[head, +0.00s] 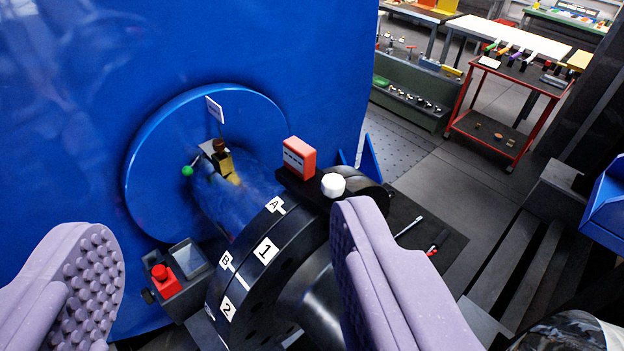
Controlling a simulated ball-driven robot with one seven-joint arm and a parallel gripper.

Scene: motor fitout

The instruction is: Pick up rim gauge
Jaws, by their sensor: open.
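My gripper (225,238) is open, its two lavender fingers wide apart with nothing between them. Between and beyond them is a black coupling (245,285) marked A, B, 1 and 2 on a blue machine. A dark device (185,272) with a grey screen and red knob sits at the coupling's left side, near the left finger. A red box (299,158) with a pale label sits on a black plate above the coupling, beside a white knob (333,185). I cannot tell for sure which of these is the rim gauge. The right finger hides part of the coupling.
The blue machine housing (100,70) fills the left. A brass fitting (222,162) and a green ball (187,171) are by its round flange. Small tools (409,226) lie on a dark surface right of the coupling. A red cart (510,95) and open floor lie beyond.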

